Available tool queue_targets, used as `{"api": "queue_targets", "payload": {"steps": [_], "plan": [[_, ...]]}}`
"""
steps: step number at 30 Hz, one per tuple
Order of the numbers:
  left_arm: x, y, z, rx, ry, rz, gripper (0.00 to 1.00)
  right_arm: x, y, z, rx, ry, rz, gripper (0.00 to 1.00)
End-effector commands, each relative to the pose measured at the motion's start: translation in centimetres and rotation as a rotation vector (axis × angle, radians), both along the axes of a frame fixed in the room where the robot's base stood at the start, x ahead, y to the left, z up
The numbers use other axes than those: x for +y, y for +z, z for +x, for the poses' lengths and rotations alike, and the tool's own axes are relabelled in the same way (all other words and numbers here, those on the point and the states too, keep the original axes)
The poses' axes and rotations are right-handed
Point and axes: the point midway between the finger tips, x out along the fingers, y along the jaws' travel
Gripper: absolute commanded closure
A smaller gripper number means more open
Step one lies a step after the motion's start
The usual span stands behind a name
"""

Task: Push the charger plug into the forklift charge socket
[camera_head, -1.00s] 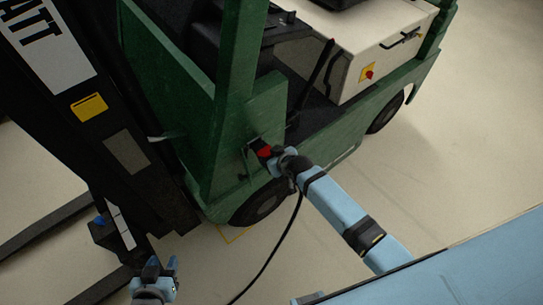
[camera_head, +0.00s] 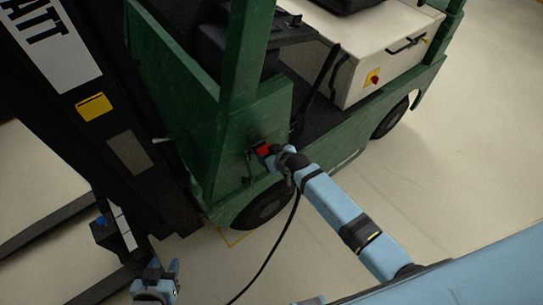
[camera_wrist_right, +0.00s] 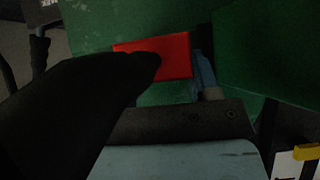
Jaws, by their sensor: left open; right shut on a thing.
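The charger plug is a red block (camera_head: 264,150) with a black cable. My right gripper (camera_head: 275,153) is shut on it at the forklift's green side panel; the plug also shows as a wide red block in the right wrist view (camera_wrist_right: 172,56). The charge socket (camera_head: 256,146) is a dark recess in that panel, mostly hidden behind the plug. The plug is at the socket's mouth; how deep it sits I cannot tell. One blue finger shows beside the plug in the wrist view, and the black cable end covers part of it. My left gripper (camera_head: 163,268) is open and empty at the lower left.
The green forklift (camera_head: 231,120) fills the upper middle, with its dark mast (camera_head: 90,130) and forks on the left. The black cable (camera_head: 270,252) hangs from the plug towards the floor. A cream box with a red knob (camera_head: 374,77) stands behind. Floor at the right is clear.

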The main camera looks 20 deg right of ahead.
Motion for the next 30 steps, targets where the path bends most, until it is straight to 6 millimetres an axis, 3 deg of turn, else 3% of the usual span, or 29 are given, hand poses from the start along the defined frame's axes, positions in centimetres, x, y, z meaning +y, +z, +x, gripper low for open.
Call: {"api": "queue_targets", "payload": {"steps": [14, 15, 19, 30], "plan": [[0.0, -0.3, 0.0, -0.001, 0.000, 0.000, 0.57, 0.4, 0.0, 1.2, -0.001, 0.000, 0.000, 0.76], [0.0, -0.3, 0.0, -0.001, 0.000, 0.000, 0.57, 0.4, 0.1, 1.2, -0.001, 0.000, 0.000, 0.42], [0.0, -0.3, 0.0, -0.001, 0.000, 0.000, 0.57, 0.4, 0.0, 1.2, -0.001, 0.000, 0.000, 0.14], [0.1, -0.3, 0.0, -0.002, 0.002, 0.001, 0.57, 0.2, 0.2, 0.7, 0.002, 0.000, -0.001, 0.14]]}}
